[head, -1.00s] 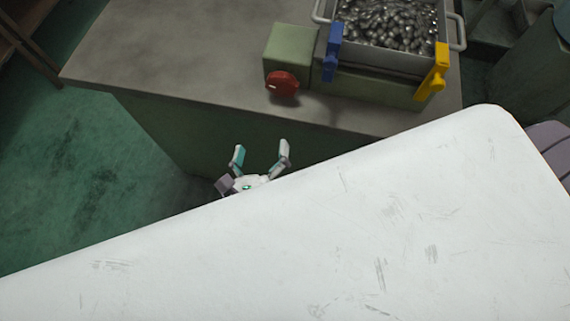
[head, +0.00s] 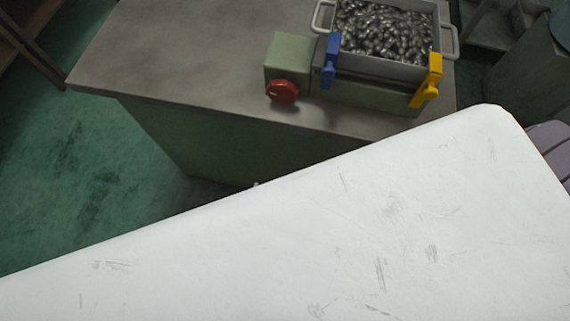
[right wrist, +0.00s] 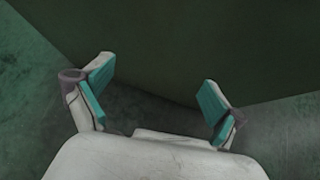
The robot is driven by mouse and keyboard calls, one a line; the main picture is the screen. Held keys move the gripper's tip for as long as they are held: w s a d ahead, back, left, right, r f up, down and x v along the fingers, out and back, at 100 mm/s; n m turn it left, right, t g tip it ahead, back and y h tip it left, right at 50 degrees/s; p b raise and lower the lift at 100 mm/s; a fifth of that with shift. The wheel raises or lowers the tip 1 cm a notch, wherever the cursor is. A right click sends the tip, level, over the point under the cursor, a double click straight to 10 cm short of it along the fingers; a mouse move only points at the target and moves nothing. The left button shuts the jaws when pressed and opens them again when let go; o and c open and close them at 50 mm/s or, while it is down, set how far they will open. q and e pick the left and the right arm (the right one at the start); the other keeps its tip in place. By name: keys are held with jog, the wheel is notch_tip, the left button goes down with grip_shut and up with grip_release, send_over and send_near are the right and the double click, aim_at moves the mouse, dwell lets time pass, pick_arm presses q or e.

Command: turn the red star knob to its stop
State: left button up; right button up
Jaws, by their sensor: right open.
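The red star knob (head: 282,91) sits on the front face of a green block (head: 288,54) on the bench, in the head view. Its lobes are too small to make out. My right gripper (right wrist: 156,73) is open and empty in the right wrist view. Its two teal-padded fingers stand wide apart in front of the dark green side of the bench and the floor, and the knob is not in that view. In the head view this gripper is almost wholly hidden, below the bench's front edge and apart from the knob. My left gripper is in neither view.
A grey bin (head: 398,65) of metal parts stands right of the knob, between a blue clamp (head: 330,62) and a yellow clamp (head: 428,83). The grey bench top (head: 185,50) is bare on the left. Green floor (head: 90,175) lies open at left.

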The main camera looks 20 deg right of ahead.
jog(key=s+d+f+m+g+y, duration=0.1)
jog(key=s+d+f+m+g, duration=0.1)
jog(key=f, duration=0.4)
jog(key=shift+s+f+m+p, duration=0.15)
jog(key=shift+s+m+p, duration=0.25)
jog(key=shift+s+m, duration=0.25)
